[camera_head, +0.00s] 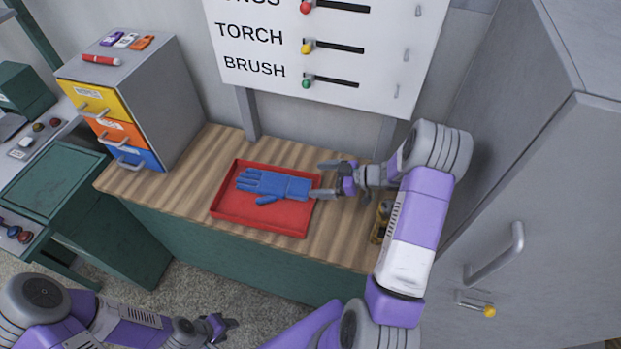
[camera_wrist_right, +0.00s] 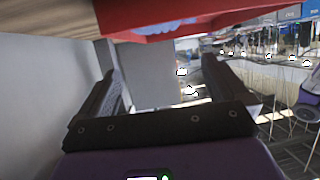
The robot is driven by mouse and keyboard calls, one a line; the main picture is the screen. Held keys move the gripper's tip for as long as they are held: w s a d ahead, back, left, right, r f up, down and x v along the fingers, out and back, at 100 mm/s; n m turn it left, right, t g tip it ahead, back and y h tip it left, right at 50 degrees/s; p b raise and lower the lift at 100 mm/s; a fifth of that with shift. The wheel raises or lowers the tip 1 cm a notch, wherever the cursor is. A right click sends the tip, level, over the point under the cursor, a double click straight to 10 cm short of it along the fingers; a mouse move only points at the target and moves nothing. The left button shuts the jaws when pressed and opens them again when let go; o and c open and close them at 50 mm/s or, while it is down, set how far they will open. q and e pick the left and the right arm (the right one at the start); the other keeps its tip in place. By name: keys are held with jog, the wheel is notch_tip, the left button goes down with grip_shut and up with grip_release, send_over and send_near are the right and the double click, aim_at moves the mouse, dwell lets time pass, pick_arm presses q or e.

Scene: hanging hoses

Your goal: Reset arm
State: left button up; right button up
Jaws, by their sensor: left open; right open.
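My right gripper (camera_head: 319,180) is open at the right edge of the red tray (camera_head: 232,215) on the wooden counter. Its two fingers point left, toward the tray. A blue glove (camera_head: 270,184) lies flat in the tray, close to the fingers, but not visibly held. In the right wrist view the open fingers (camera_wrist_right: 160,78) have nothing between them, and a red surface, seemingly the tray, fills the top. My left gripper (camera_head: 226,322) is open and empty, low in front of the counter near the bottom of the head view.
A drawer cabinet (camera_head: 185,95) stands at the counter's left end, with a red marker (camera_head: 101,60) on top. A sign board (camera_head: 325,40) hangs behind. A yellowish object (camera_head: 381,222) is partly hidden by my right arm. A grey cabinet (camera_head: 560,190) stands at right. The floor in front is clear.

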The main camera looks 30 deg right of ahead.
jog(key=shift+s+d+r, duration=0.2)
jog(key=shift+s+d, duration=0.15)
jog(key=shift+s, duration=0.05)
